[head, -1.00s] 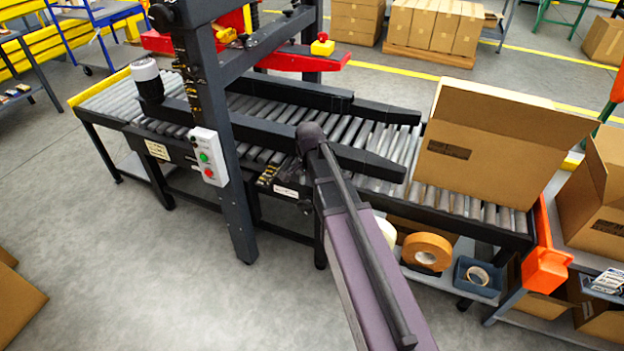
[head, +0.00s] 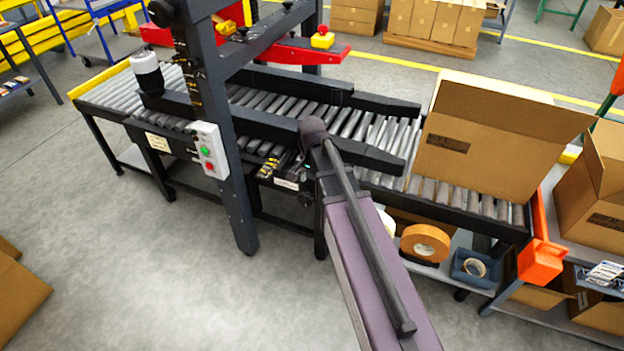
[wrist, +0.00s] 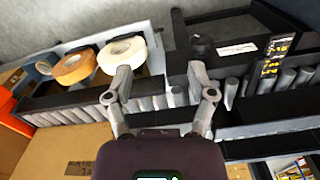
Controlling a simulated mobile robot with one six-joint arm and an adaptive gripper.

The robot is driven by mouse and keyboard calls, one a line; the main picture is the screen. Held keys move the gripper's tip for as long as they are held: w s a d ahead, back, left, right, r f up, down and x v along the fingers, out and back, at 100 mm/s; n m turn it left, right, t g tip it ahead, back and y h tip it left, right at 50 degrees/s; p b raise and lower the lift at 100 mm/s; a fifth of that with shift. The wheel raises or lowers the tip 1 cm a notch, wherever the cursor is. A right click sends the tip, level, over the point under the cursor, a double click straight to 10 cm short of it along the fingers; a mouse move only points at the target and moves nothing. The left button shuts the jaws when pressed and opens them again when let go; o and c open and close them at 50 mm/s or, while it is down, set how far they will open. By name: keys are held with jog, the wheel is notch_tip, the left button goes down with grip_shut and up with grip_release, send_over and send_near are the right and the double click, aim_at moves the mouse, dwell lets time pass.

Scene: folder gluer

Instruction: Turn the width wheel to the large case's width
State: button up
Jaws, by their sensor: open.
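The width wheel seems to be the dark round knob (wrist: 203,45) beside a white label on the conveyor's side in the wrist view; it is dim and its markings cannot be read. In the head view a dark knob (head: 305,198) shows there, partly beside my arm. A yellow-and-black scale (wrist: 275,55) is nearby; its reading is too small to tell. My gripper (wrist: 160,78) is open and empty, its fingers apart over the conveyor edge, with the knob beyond the right finger. An open cardboard case (head: 485,150) stands on the rollers.
Black guide rails (head: 270,130) run along the rollers. A dark upright post (head: 225,140) carries a button box (head: 209,150). Tape rolls (head: 425,243) lie on a shelf under the conveyor. An orange end piece (head: 541,262) is at the right.

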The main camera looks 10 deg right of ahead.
jog(key=s+n, duration=0.9)
jog(key=s, duration=0.2)
jog(key=shift+s+d, duration=0.25)
jog(key=shift+s, duration=0.15)
